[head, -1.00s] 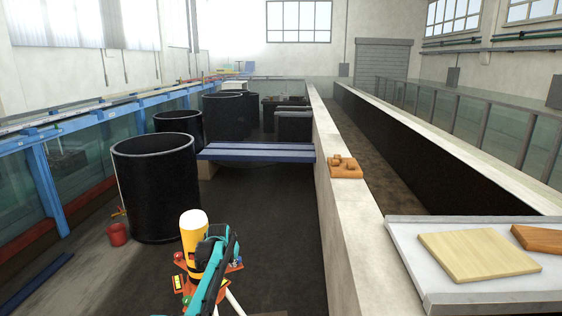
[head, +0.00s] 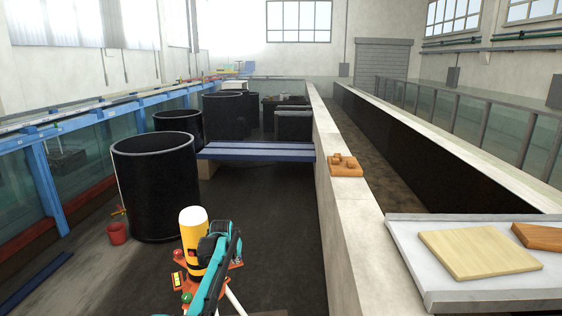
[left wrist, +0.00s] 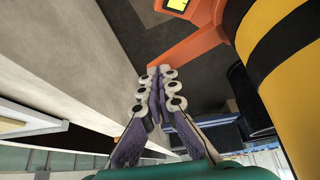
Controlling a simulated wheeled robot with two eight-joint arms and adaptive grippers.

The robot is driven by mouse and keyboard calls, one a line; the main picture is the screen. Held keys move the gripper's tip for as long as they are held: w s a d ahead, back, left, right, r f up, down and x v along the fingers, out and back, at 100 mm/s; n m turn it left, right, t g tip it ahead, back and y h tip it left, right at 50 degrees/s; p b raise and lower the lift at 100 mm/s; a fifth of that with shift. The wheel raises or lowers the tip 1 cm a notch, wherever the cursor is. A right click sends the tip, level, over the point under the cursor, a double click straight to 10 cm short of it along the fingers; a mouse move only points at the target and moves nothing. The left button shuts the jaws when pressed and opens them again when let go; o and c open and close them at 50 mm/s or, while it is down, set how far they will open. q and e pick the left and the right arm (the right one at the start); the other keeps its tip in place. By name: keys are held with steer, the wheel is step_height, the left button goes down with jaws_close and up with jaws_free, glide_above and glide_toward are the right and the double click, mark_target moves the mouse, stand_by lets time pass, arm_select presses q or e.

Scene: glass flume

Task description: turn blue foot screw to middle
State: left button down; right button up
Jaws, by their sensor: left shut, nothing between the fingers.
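A yellow-and-black instrument (head: 193,248) with a white top stands on an orange base (head: 181,280) with tripod legs. A red knob and a green knob (head: 187,297) show at the base; the blue foot screw cannot be made out, and my teal left arm covers part of the base. In the left wrist view, my left gripper (left wrist: 158,88) is shut and empty, beside the yellow-and-black body (left wrist: 280,60) and near an orange base arm (left wrist: 190,40). Its fingertips are hidden behind the arm in the head view. My right gripper is not in view.
A pale concrete wall (head: 345,235) runs along the right of the instrument. A large black tank (head: 155,195) and a red bucket (head: 117,233) stand to the left. A blue bench (head: 256,150) lies beyond. Dark floor around the instrument is clear.

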arm_select(q)
steer(key=shift+d, duration=0.2)
step_height(320, 180, up, 6)
steer(key=p, duration=0.2)
steer(key=shift+s, duration=0.35)
stand_by(0.4)
